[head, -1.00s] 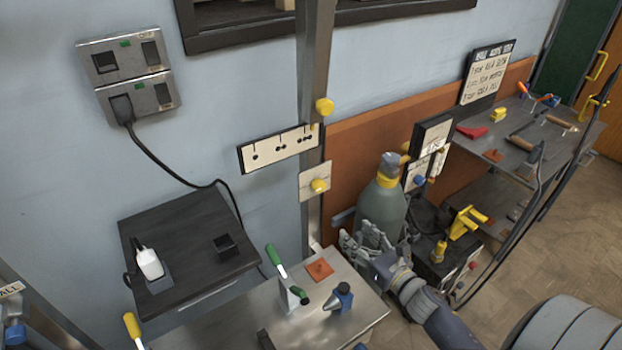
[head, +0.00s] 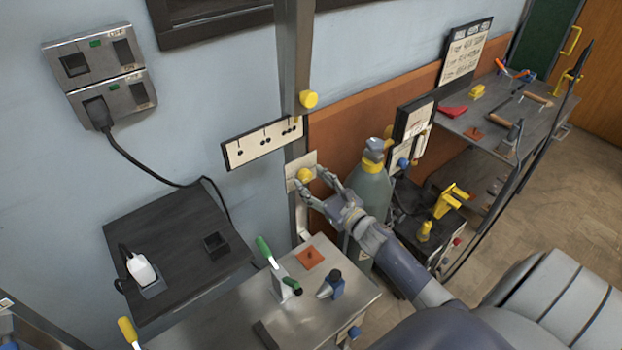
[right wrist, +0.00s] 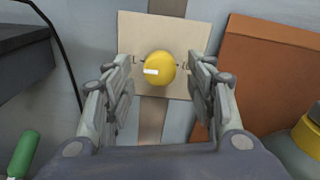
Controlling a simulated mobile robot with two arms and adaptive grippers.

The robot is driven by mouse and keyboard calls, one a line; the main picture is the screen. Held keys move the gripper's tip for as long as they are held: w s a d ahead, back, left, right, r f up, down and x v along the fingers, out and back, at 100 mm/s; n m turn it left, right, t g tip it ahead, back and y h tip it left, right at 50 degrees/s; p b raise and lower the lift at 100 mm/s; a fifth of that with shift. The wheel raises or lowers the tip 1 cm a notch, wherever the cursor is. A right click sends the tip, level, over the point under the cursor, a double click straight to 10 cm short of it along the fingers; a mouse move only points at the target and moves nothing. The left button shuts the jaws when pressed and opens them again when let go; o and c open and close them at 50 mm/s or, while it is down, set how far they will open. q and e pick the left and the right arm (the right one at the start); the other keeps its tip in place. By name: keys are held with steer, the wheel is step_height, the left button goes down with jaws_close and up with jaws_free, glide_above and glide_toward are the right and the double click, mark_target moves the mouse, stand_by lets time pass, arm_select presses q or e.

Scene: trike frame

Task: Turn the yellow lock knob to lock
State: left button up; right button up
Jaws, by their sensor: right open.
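The yellow lock knob (head: 304,174) is a round knob on a pale square plate (head: 292,183) fixed to the grey post. In the right wrist view the knob (right wrist: 158,68) shows a short white mark lying about level on its left half. Small dark marks are printed on the plate to both sides of it, too small to read. My right gripper (head: 309,183) is open at the knob. In the right wrist view its fingers (right wrist: 160,72) stand to the left and right of the knob, with gaps on both sides. My left gripper is not in view.
Another yellow knob (head: 308,99) sits higher on the post (head: 296,60), above a slotted board (head: 262,143). A grey-green cylinder (head: 370,188) stands beside my right arm. A metal bench (head: 225,318) with a green-handled tool (head: 264,246) lies below. An orange panel (right wrist: 258,75) is right of the plate.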

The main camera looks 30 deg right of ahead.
steer(key=shift+w, duration=0.65)
steer(key=shift+c, duration=0.8)
steer(key=c, duration=0.9)
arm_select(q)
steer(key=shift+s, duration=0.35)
